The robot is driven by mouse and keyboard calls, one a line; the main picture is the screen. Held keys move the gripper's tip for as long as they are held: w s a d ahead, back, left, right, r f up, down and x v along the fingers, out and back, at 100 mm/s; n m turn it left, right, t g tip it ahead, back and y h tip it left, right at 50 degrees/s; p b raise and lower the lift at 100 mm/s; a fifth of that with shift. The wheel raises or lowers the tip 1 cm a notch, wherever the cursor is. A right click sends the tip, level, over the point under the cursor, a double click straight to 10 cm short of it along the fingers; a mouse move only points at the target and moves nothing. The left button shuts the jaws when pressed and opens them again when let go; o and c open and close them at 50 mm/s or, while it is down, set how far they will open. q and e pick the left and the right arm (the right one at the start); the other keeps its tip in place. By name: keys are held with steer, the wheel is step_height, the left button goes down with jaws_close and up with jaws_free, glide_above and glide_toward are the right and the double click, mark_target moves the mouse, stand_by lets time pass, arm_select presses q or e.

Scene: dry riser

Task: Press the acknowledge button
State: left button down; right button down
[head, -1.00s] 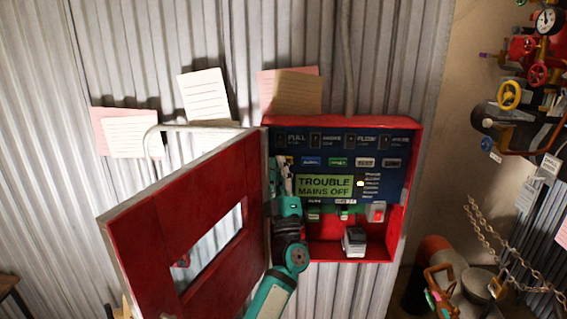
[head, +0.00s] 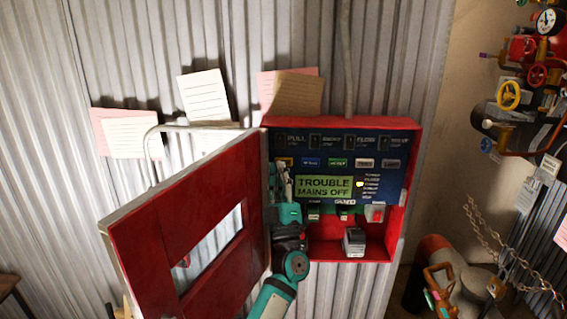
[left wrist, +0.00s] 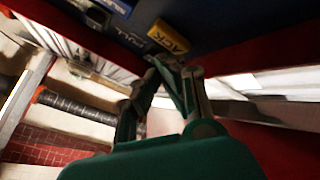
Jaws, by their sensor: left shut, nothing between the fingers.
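The acknowledge button is the yellow button marked ACK (left wrist: 168,37) in the left wrist view. In the head view a bit of yellow button (head: 285,161) shows at the left end of the button row, inside the open red panel box (head: 408,160). My left gripper (head: 278,168) is at the left side of the panel, beside the open door. In the left wrist view its fingers (left wrist: 172,62) are together and empty, with the tips just below the ACK button in the picture. I cannot tell whether they touch it. My right gripper is not in view.
The red door (head: 190,215) stands open close to the left of my arm. The green display (head: 324,187) reads TROUBLE MAINS OFF. A red switch (head: 375,212) and a small grey block (head: 354,242) are lower in the box. Pipes and valves (head: 510,95) stand at the right.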

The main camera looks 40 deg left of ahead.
arm_select(q)
steer(key=shift+s+d+p, duration=0.8)
steer(key=shift+s+d, duration=0.8)
steer(key=shift+s, duration=0.3)
